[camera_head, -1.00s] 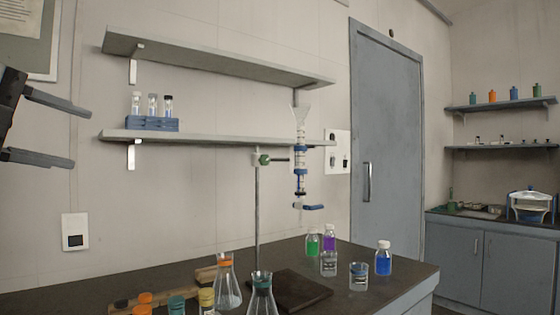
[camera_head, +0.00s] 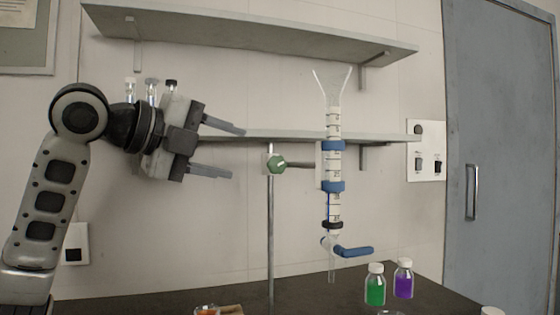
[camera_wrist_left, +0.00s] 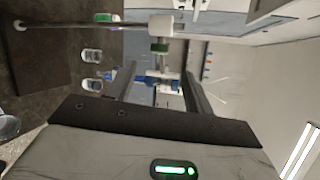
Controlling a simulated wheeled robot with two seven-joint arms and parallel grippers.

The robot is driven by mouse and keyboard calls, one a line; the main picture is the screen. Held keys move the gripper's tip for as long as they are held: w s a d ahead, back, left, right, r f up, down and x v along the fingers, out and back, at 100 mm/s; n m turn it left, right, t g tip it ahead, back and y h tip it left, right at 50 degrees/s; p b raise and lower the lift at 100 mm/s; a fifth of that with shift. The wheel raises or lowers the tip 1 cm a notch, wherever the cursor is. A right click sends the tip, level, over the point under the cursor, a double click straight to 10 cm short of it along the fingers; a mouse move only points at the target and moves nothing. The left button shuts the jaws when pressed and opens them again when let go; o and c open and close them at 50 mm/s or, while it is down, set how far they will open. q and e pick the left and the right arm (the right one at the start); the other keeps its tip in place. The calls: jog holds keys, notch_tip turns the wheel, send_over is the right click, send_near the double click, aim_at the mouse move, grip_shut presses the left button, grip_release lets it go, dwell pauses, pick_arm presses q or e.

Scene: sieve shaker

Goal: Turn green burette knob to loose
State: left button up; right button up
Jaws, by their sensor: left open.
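The green knob (camera_head: 276,163) sits on the clamp at the top of the metal stand rod (camera_head: 270,230). A short arm runs right from it to the burette (camera_head: 334,165), which has a funnel top, blue clamps and a blue stopcock handle (camera_head: 354,251). My left gripper (camera_head: 238,152) is open and empty, to the left of the knob and apart from it, with its fingers pointing right. In the left wrist view the green knob (camera_wrist_left: 160,47) shows above the space between the two open fingers (camera_wrist_left: 160,88). My right gripper is not in view.
The lower shelf (camera_head: 380,136) runs behind my gripper and the burette, and the upper shelf (camera_head: 250,32) is above. A green bottle (camera_head: 375,287) and a purple bottle (camera_head: 403,280) stand on the dark table (camera_head: 170,303). Free air lies between gripper and knob.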

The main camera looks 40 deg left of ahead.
aim_at(269, 161)
pick_arm(q)
jog(key=p+x, duration=0.3)
jog(key=x, duration=0.7)
jog(key=shift+w+f, duration=0.25)
jog(key=shift+w, duration=0.3)
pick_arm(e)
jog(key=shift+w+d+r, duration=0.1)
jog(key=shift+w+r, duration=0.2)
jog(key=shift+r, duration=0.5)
pick_arm(q)
jog(key=c, duration=0.9)
jog(key=shift+f+t+b, duration=0.35)
jog(key=shift+t+b, duration=0.15)
jog(key=shift+b, duration=0.5)
jog(key=shift+c, duration=0.2)
jog(key=shift+n+t+b, duration=0.4)
jog(key=shift+b, duration=0.15)
jog(key=shift+r, duration=0.15)
jog(key=shift+r+t, duration=0.2)
jog(key=shift+t, duration=0.2)
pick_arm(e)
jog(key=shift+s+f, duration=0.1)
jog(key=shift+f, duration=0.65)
